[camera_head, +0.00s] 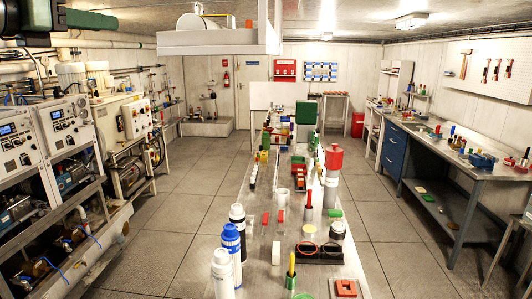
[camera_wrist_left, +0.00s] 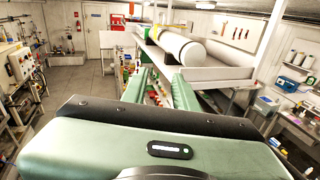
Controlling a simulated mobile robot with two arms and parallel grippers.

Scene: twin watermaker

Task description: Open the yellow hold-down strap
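A white cylindrical tank (camera_head: 193,22) lies on a raised white shelf (camera_head: 215,42) near the ceiling. The tank also shows in the left wrist view (camera_wrist_left: 182,46), beyond my fingers. A small yellow piece (camera_head: 199,8) shows at the top of the tank; it may be the yellow hold-down strap, but it is too small to tell its state. My left gripper (camera_head: 108,20) is at the upper left of the head view, left of the shelf and apart from it. In the left wrist view its two green fingers (camera_wrist_left: 160,78) are spread with nothing held between them. My right gripper is not in view.
A long workbench (camera_head: 270,235) with bottles, cups and tools runs down the middle. Machine panels (camera_head: 60,125) stand on the left and a side bench (camera_head: 470,165) on the right. The tiled floor (camera_head: 185,215) between is clear. The raised shelf overhangs the long bench.

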